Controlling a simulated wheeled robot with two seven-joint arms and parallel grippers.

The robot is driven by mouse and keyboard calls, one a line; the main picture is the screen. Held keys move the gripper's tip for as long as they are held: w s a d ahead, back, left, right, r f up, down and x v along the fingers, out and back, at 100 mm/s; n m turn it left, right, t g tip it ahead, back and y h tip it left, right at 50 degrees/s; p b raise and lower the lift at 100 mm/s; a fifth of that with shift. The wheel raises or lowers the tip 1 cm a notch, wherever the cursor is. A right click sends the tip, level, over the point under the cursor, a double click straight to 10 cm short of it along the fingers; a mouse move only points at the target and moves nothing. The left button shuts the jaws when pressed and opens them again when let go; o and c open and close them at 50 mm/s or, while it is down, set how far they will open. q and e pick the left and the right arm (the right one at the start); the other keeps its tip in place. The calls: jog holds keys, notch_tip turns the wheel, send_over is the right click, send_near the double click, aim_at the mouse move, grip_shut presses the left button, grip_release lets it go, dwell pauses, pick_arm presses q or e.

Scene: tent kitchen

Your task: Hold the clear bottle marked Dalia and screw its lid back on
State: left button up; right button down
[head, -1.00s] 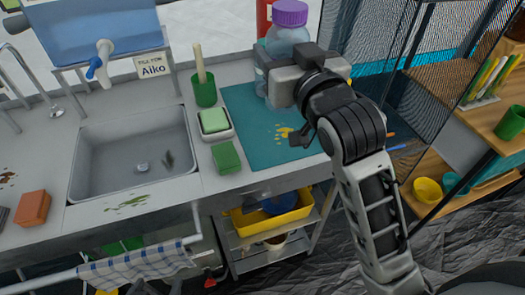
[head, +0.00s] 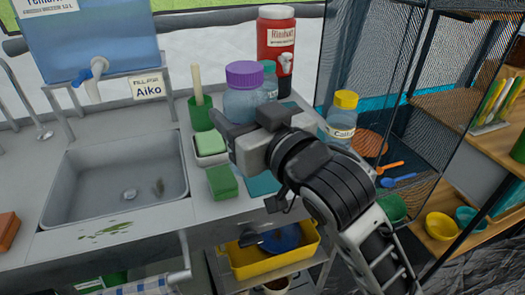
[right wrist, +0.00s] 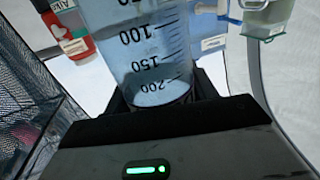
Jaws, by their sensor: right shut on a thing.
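A clear bluish bottle (head: 240,104) with a wide purple lid (head: 244,74) on top is upright above the counter, in the middle of the head view. My right gripper (head: 238,128) is shut on it from the front right and covers its lower part. In the right wrist view the clear bottle (right wrist: 140,50) has black volume marks and stands between the fingers. I cannot read a name on it, nor tell how tightly the lid sits. My left gripper is not in view.
A red dispenser (head: 275,42) stands behind. A yellow-lidded clear bottle (head: 341,120) is at the right. Left of the gripper are a green cup (head: 201,114), a soap dish (head: 210,150) and a green sponge (head: 222,183). The sink (head: 110,180) lies left; mesh and a shelf are right.

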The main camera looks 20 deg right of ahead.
pick_arm(q)
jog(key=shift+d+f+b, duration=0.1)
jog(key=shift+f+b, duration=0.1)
jog(key=shift+b, duration=0.4)
pick_arm(e)
jog(key=w+d+f, duration=0.5)
jog(key=w+f, duration=0.2)
jog(key=w, duration=0.1)
jog(key=shift+w+d+f, duration=0.15)
jog(key=shift+w+f, duration=0.15)
jog(key=shift+w, duration=0.1)
jog(key=f, duration=0.4)
jog(key=shift+w+d+b, duration=0.25)
jog(key=shift+w+b, duration=0.05)
jog(key=shift+w, duration=0.05)
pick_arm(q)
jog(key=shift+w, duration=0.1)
